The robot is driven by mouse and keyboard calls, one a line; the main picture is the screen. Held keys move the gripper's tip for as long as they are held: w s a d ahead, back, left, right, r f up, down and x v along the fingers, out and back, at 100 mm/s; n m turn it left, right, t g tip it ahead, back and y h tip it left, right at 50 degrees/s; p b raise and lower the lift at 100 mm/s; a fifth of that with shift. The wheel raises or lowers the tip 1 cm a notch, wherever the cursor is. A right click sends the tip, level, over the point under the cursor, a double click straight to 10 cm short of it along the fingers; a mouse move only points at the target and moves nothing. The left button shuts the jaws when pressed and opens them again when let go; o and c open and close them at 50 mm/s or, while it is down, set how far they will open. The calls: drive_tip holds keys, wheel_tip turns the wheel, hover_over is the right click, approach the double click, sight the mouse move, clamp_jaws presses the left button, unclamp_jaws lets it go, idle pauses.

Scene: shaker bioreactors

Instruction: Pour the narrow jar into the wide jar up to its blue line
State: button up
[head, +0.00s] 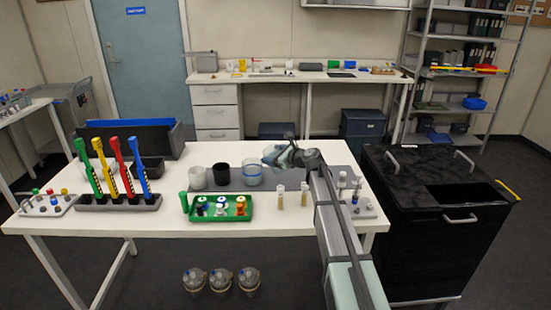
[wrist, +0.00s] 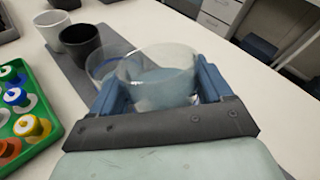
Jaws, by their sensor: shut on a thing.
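The wide jar (head: 252,173) is clear with blue bands and stands on a grey mat on the white table. In the wrist view, the wide jar (wrist: 97,66) shows partly behind the held jar. My gripper (head: 284,155) is shut on the narrow jar, a clear jar just right of and above the wide jar in the head view. In the wrist view the narrow jar (wrist: 160,75) sits between the blue fingers of my gripper (wrist: 163,90), with blue-grey contents low inside. Its exact tilt and the wide jar's fill level are hard to tell.
A black cup (head: 222,174) and a white cup (head: 197,177) stand left of the wide jar on the grey mat (head: 235,187). A green tray (head: 220,214) with several coloured-cap bottles lies in front. Two small vials (head: 292,195) stand near my arm.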

drive_tip(key=shift+a+r+n+g+h, duration=0.15)
drive_tip(key=shift+a+r+n+h, duration=0.2)
drive_tip(key=shift+r, duration=0.4)
drive_tip(key=shift+a+r+n+g+h, duration=0.15)
drive_tip(key=shift+a+r, duration=0.3)
drive_tip(key=shift+r, duration=0.3)
drive_tip(key=shift+a+r+n+h, duration=0.25)
drive_tip(key=shift+n+h, duration=0.25)
drive_tip(key=shift+h, duration=0.3)
drive_tip(key=shift+a+n+g+h, duration=0.1)
drive_tip(key=shift+n+g+h, duration=0.3)
drive_tip(key=shift+h, duration=0.3)
drive_tip(key=shift+a+n+h, duration=0.1)
drive_tip(key=shift+n+h, duration=0.3)
drive_tip(key=shift+h, duration=0.4)
drive_tip(key=shift+r, duration=0.15)
idle(1.1)
drive_tip(key=shift+d+r+m+y, duration=0.2)
drive_tip(key=shift+r+m+y, duration=0.2)
drive_tip(key=shift+r+y, duration=0.4)
drive_tip(key=shift+s+m+y, duration=0.1)
drive_tip(key=shift+m+y, duration=0.3)
drive_tip(key=shift+y, duration=0.3)
drive_tip(key=shift+d+f+m+t+y, duration=0.1)
drive_tip(key=shift+d+m+t+y, duration=0.3)
drive_tip(key=shift+y, duration=0.3)
